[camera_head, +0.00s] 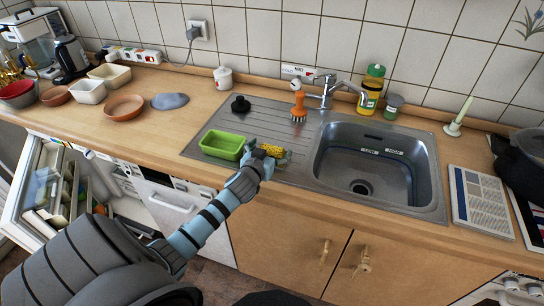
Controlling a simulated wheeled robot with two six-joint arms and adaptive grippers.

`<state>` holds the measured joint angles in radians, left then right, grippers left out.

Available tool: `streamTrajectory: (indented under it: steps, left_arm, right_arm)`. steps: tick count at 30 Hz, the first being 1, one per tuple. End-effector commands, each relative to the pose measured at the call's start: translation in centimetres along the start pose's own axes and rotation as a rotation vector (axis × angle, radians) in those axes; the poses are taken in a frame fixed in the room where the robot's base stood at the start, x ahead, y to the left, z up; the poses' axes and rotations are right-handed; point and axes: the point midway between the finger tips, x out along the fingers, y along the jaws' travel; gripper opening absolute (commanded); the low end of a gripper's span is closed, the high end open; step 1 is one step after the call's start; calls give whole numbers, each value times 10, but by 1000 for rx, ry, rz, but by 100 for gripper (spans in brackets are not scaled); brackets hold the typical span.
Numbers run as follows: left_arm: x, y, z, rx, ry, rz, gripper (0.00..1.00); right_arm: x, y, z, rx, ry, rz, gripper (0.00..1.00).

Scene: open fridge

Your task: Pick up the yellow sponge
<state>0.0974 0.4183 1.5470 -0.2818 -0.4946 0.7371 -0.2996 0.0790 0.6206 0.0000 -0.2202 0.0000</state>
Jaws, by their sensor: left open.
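The yellow sponge (271,150) lies on the metal drainboard left of the sink basin, beside a green tub. My left gripper (266,154) is open at the sponge, its fingers around or just above it. Part of the sponge is hidden by the fingers, and I cannot tell whether they touch it. My right gripper is not in view.
The green tub (222,145) stands close on the left of the gripper. The sink basin (365,165) opens on the right, with a faucet (325,90) and an orange brush (298,106) behind. Bowls and a kettle (71,56) stand at the left. An open fridge (40,190) is below left.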

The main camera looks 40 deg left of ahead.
Motion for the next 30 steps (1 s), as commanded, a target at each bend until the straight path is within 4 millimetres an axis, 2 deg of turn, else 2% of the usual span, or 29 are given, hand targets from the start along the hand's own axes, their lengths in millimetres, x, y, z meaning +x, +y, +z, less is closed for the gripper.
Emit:
streamTrajectory:
  steps: [3, 9, 18, 19, 26, 30]
  left_arm:
    - [15, 0, 0, 0, 0, 0, 88]
    - [15, 0, 0, 1, 0, 1, 87]
    - [15, 0, 0, 1, 0, 1, 39]
    - [15, 0, 0, 0, -1, 1, 36]
    - [15, 0, -1, 0, -1, 1, 36]
    - [12, 0, -11, 0, 1, 0, 36]
  right_arm:
    - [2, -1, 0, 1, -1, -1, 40]
    - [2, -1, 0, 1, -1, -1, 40]
    - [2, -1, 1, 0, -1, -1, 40]
    - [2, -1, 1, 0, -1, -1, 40]
    - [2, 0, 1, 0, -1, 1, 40]
    - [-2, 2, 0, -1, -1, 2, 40]
